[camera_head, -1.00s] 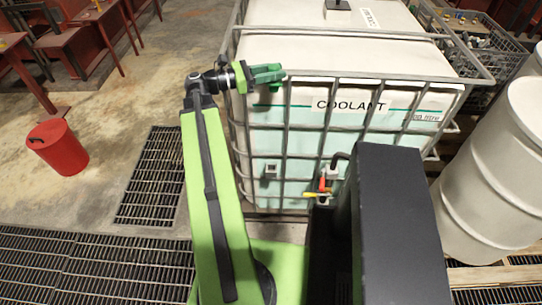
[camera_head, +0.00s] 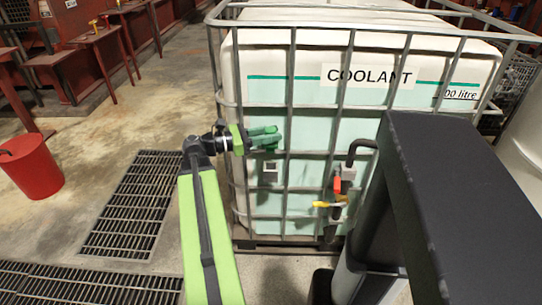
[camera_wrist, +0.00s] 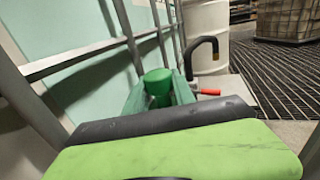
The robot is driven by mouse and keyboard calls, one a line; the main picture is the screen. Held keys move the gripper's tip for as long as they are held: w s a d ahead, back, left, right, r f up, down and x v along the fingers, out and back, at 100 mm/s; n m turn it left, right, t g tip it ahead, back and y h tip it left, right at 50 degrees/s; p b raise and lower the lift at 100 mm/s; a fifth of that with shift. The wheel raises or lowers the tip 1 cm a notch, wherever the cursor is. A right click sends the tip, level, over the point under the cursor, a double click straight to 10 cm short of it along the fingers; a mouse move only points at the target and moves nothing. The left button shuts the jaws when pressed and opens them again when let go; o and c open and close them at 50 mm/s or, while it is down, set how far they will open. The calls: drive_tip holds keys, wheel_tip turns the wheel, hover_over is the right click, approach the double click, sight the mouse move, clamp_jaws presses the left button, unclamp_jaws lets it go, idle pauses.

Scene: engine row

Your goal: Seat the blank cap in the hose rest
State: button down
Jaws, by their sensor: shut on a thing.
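My gripper (camera_head: 268,138) has green jaws shut on a green cylinder, which appears to be the blank cap (camera_wrist: 158,83). The cap stands between the jaws in the wrist view; its lower part is hidden by the gripper. In the head view my gripper is in front of the left part of the coolant tank's face. A small grey square fitting (camera_head: 270,173) on the cage sits just below it and may be the hose rest; I cannot tell for sure. Cap and fitting look apart.
The caged coolant tank (camera_head: 310,112) fills the middle. Its valve with red and yellow handles (camera_head: 335,195) and a black hose (camera_head: 359,148) are right of my gripper. A red bin (camera_head: 28,168) and floor grating (camera_head: 130,205) lie left, with bare floor between.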

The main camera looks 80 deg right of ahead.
drive_tip(key=shift+f+p, duration=0.2)
drive_tip(key=shift+p, duration=0.1)
wheel_tip(320, 180, down, 9)
drive_tip(key=b, duration=0.9)
idle(0.4)
drive_tip(key=c, duration=1)
unclamp_jaws()
drive_tip(key=shift+s, duration=0.1)
drive_tip(key=shift+o, duration=0.2)
drive_tip(key=v, duration=1.7)
